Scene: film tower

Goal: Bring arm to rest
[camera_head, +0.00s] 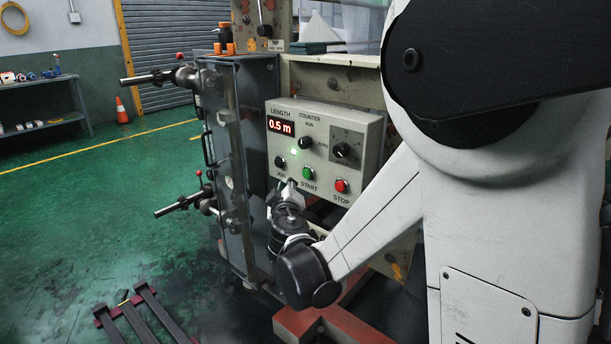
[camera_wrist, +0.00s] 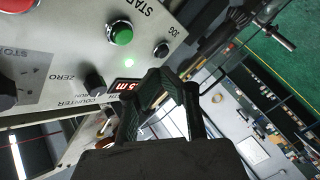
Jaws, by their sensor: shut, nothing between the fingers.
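My gripper (camera_head: 290,187) is just in front of the lower left part of the grey control panel (camera_head: 318,112) in the head view, close to the black JOG button (camera_head: 280,161) and the green START button (camera_head: 307,173). In the wrist view my gripper (camera_wrist: 165,78) has its dark fingers shut with their tips together and nothing between them. The JOG button (camera_wrist: 161,49) and START button (camera_wrist: 121,32) show beyond the tips. I cannot tell whether the fingertips touch the panel.
The panel's red display (camera_head: 281,127) reads 0.5 m, with a green light lit below it. A red STOP button (camera_head: 341,186) sits lower right. Metal rods (camera_head: 150,78) stick out left of the machine. A black rail frame (camera_head: 140,315) lies on the open green floor.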

